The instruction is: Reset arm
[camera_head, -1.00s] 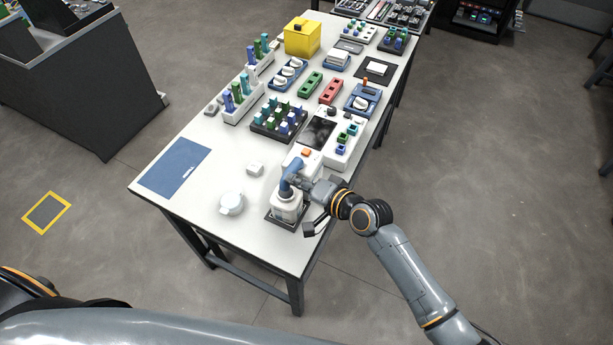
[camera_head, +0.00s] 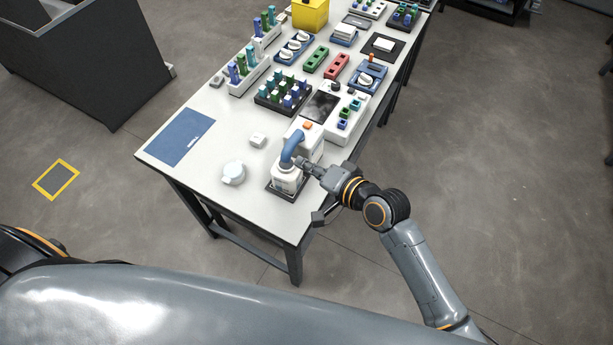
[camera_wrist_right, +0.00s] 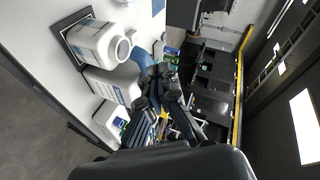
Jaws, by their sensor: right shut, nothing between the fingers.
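The bottle stands upright on a dark tray (camera_head: 275,189) near the table's right edge. In the right wrist view the gripper (camera_wrist_right: 160,72) shows with its fingers together, close beside the blue nozzle; the white bottle (camera_wrist_right: 92,43) lies to its upper left. I cannot tell whether the fingers touch the nozzle. My left gripper is not in view.
A yellow box (camera_head: 310,14) stands at the back. Floor to the right is clear.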

